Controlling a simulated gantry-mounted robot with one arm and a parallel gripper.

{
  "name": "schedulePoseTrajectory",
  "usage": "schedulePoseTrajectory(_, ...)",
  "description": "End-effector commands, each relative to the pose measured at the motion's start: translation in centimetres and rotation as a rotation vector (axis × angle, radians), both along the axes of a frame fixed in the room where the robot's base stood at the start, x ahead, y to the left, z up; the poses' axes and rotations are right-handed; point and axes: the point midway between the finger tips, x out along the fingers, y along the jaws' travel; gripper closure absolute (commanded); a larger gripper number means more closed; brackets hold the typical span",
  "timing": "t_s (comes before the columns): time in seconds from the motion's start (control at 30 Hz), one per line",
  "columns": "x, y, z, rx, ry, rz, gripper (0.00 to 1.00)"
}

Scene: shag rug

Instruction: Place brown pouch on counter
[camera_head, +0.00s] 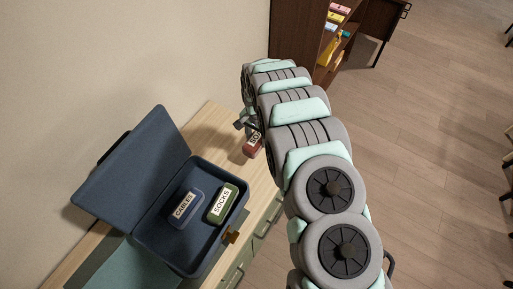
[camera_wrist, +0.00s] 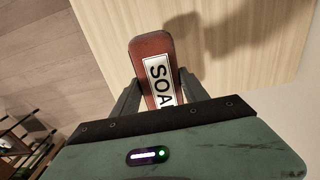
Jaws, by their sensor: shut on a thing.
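The brown pouch (camera_wrist: 151,55) is a small reddish-brown case with a white label whose visible letters read "SOA". In the wrist view it sits between the two fingers of my gripper (camera_wrist: 157,90), which is shut on it. The pouch also shows in the head view (camera_head: 252,147), partly hidden behind my arm, at the end of my gripper (camera_head: 245,124). The wooden counter (camera_head: 212,125) lies beneath it, and it fills much of the wrist view (camera_wrist: 255,75). I cannot tell whether the pouch touches the counter.
An open dark blue case (camera_head: 213,254) stands on the counter at left, holding a blue "CABLES" pouch (camera_head: 185,209) and a green "SOCKS" pouch (camera_head: 222,203). A teal mat (camera_head: 130,268) lies nearby. A dark shelf (camera_head: 297,35) stands behind. Bare counter shows between case and pouch.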

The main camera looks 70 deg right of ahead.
Motion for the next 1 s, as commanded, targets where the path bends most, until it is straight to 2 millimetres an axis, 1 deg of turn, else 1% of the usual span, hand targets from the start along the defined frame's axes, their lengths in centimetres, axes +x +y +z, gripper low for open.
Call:
schedulePoseTrajectory(0.03, -0.1, 0.0, -0.9, 0.000, -0.001, 0.000, 1.00)
schedulePoseTrajectory(0.1, 0.0, 0.0, -1.9, 0.000, -0.003, 0.000, 1.00)
schedulePoseTrajectory(0.2, 0.0, 0.0, -3.0, 0.000, -0.002, 0.000, 1.00)
schedulePoseTrajectory(0.47, 0.0, 0.0, -4.0, 0.000, 0.000, 0.000, 1.00)
schedulePoseTrajectory(0.8, 0.1, -0.1, -7.1, -0.003, -0.004, 0.001, 1.00)
schedulePoseTrajectory(0.9, 0.0, 0.0, -7.5, 0.000, -0.001, 0.000, 1.00)
schedulePoseTrajectory(1.0, 0.0, 0.0, -7.5, 0.000, -0.001, 0.000, 1.00)
